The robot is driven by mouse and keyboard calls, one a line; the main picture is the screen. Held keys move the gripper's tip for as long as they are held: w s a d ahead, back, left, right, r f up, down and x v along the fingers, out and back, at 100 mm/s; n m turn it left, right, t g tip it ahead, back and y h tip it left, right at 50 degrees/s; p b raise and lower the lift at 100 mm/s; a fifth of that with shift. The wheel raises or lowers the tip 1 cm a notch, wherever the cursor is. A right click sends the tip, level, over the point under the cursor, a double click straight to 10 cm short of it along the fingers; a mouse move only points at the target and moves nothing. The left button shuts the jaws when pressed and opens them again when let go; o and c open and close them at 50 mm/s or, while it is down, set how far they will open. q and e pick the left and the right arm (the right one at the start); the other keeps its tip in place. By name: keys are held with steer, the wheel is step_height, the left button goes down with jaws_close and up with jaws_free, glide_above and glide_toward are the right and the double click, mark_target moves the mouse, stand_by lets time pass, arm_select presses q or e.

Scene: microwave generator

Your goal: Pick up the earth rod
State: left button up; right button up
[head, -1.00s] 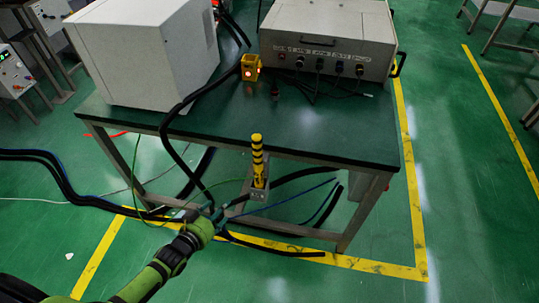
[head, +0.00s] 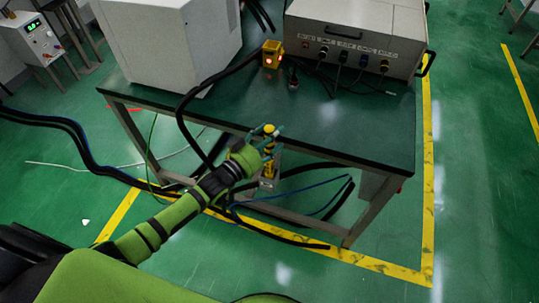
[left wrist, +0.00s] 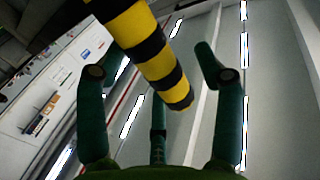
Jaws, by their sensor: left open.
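The earth rod, a yellow and black striped rod, stands upright at the front edge of the table in the head view (head: 268,157). My left gripper (head: 271,143) is at its upper part, and its fingers partly hide the rod. In the left wrist view the rod (left wrist: 150,50) comes in from the top and its end lies between the spread fingers of my left gripper (left wrist: 160,74). The fingers are open, with gaps visible to both sides of the rod. My right gripper is not in view.
The green table (head: 330,125) carries a white cabinet (head: 165,45), a grey connector box (head: 355,40) and a small yellow lit box (head: 272,54). Black cables (head: 190,130) hang over the table edge and lie on the floor. Floor at the right is clear.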

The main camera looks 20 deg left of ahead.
arm_select(q)
jaws_close()
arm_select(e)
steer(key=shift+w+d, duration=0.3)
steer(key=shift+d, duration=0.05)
arm_select(q)
steer(key=shift+r, duration=0.2)
step_height(320, 180, up, 10)
steer(key=shift+f, duration=0.25)
steer(key=shift+r+p, duration=1.35)
steer(key=shift+p, duration=0.05)
steer(key=shift+f, duration=0.1)
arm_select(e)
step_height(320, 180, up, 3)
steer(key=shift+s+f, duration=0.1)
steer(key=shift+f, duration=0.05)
